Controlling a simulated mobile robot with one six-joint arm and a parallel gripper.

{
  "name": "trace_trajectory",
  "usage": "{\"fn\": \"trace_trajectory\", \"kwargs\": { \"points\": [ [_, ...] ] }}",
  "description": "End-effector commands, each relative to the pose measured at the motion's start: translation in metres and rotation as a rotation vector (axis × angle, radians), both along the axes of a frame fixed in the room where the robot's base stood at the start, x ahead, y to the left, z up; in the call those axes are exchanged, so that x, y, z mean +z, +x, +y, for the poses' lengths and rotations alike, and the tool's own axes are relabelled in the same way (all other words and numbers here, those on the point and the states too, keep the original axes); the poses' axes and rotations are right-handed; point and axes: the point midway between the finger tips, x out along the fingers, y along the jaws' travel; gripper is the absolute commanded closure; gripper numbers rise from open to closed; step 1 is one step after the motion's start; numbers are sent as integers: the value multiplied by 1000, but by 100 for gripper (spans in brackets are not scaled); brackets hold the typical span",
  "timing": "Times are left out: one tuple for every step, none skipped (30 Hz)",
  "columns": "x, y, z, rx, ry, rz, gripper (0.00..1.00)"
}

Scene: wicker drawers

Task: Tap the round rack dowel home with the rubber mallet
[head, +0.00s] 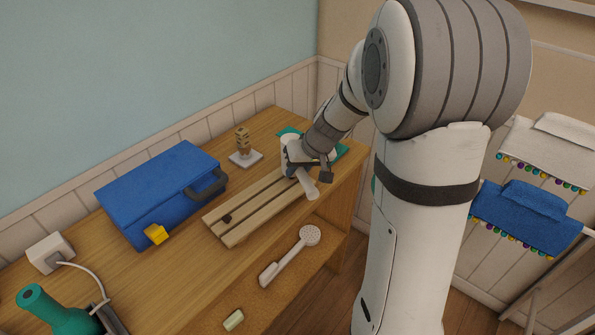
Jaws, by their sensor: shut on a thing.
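The slatted wooden rack (246,213) lies on the bench top near its front edge. A small dark round piece (227,218) sits on its left end; I cannot tell whether it is the dowel. My gripper (303,168) is at the rack's far right end, partly hidden by my arm. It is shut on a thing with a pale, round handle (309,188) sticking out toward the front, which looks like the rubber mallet. The mallet's head is not clear, and I cannot tell whether it touches the rack.
A stacked wooden piece (243,143) on a white base stands behind. A white canister (287,152) is near my gripper.

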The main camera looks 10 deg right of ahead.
Motion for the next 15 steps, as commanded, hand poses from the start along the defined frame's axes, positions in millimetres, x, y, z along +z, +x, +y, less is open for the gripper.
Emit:
{"fn": "trace_trajectory", "kwargs": {
  "points": [
    [11, 1, 0, 1, -1, -3, 100],
    [15, 1, 0, 2, -1, -3, 100],
    [19, 1, 0, 1, -1, -2, 100],
    [22, 1, 0, 0, 0, -2, 100],
    [24, 1, 0, 0, 0, -2, 100],
    [25, 1, 0, 0, 0, -2, 100],
    [26, 0, 0, 0, 0, -2, 100],
    [26, 0, 0, 0, 0, -2, 100],
    [25, 0, 0, 1, 0, -1, 100],
    [25, 0, 0, 1, 0, -1, 100],
    [24, 0, 0, 1, 0, -1, 100],
    [24, 0, 0, 1, 0, -1, 100],
    [24, 0, 0, 1, 0, -1, 100],
    [24, 0, 0, 1, 0, -1, 100],
    [25, 0, 0, 1, 0, -1, 100]
  ]
}}
